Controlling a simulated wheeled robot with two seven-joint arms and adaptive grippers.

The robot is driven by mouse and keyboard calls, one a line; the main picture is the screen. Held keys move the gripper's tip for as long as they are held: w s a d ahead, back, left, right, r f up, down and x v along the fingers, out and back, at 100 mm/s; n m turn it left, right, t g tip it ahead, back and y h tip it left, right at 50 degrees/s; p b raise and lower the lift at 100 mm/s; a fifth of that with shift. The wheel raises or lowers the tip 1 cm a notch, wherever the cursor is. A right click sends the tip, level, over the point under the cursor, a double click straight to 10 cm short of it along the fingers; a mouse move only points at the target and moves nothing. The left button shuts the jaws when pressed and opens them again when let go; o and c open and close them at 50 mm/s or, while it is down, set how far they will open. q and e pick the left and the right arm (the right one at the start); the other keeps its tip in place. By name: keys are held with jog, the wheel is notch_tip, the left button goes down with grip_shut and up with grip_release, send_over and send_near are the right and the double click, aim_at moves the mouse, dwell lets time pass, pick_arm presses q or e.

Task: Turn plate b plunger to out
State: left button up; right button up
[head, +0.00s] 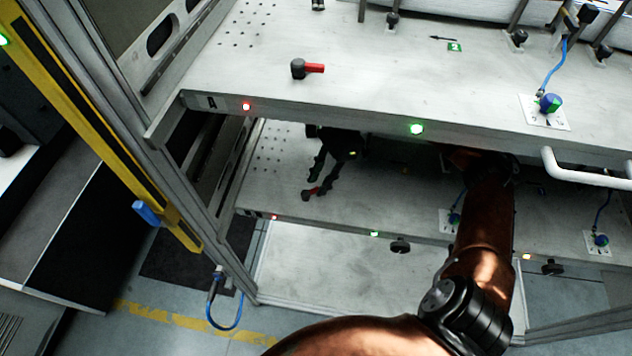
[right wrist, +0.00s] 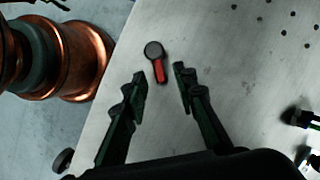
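On the lower plate (head: 385,205), a plunger with a dark round knob and red handle (head: 308,195) sits near the front left edge. In the right wrist view this plunger (right wrist: 157,64) lies between the fingertips, its red handle pointing towards the gripper's palm. My right gripper (head: 318,180) is open around it, with gaps visible on both sides. A similar plunger (head: 307,68) stands on the upper plate (head: 350,100), its red handle pointing right. I cannot read which plate is b. My left gripper is not in view.
The upper plate overhangs the lower one, and my right arm reaches in beneath it. A white handle (head: 590,172) juts from the upper plate's front at right. Blue-cabled fittings (head: 549,103) stand on the plates. A grey post and yellow guard (head: 95,135) flank the left.

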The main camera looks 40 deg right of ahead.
jog(key=shift+a+f, duration=0.25)
jog(key=shift+f, duration=0.2)
jog(key=shift+c, duration=0.7)
grip_shut()
